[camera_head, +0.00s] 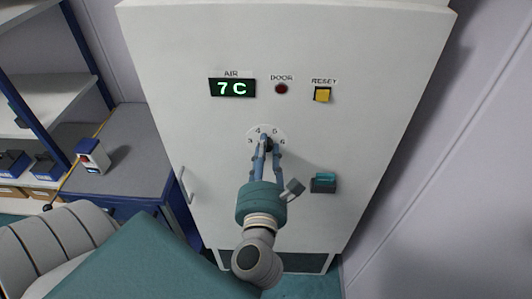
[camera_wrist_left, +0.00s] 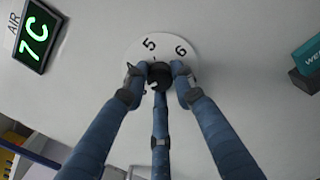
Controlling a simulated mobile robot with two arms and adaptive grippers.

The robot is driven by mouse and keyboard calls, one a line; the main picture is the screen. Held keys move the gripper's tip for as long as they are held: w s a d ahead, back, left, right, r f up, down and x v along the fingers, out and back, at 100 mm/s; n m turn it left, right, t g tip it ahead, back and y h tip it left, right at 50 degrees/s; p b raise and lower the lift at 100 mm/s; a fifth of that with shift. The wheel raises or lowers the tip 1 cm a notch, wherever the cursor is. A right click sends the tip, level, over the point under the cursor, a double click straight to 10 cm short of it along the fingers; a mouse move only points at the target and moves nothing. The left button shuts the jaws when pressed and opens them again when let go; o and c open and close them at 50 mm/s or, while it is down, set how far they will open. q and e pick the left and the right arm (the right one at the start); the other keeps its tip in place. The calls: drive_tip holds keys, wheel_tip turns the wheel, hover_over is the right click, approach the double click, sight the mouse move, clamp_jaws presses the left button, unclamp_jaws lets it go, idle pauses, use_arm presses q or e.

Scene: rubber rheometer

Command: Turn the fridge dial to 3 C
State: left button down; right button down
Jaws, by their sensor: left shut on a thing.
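The fridge (camera_head: 220,135) is a tall white cabinet facing me. The fingers hide part of the plate, and I cannot tell the dial's exact setting. The AIR display (camera_head: 232,88) reads 7 C in green. My right gripper is not in view.
A dark red DOOR lamp (camera_head: 281,88) and a yellow RESET button (camera_head: 322,95) sit above the dial. A teal holder (camera_head: 323,182) is at its lower right. A grey bench (camera_head: 120,150) and shelves (camera_head: 50,95) stand at the left. A door handle (camera_head: 185,186) is on the fridge's left edge.

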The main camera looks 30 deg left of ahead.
use_arm(q)
drive_tip(key=shift+s+f+n, duration=0.1)
drive_tip(key=shift+f+n, duration=0.2)
drive_tip(key=shift+f, duration=0.15)
drive_tip(key=c, duration=1.6)
unclamp_jaws()
drive_tip(key=shift+c, duration=0.2)
drive_tip(key=shift+o, duration=1)
drive_tip(key=shift+a, duration=0.1)
drive_tip(key=shift+r, duration=0.15)
drive_tip(key=v, duration=0.7)
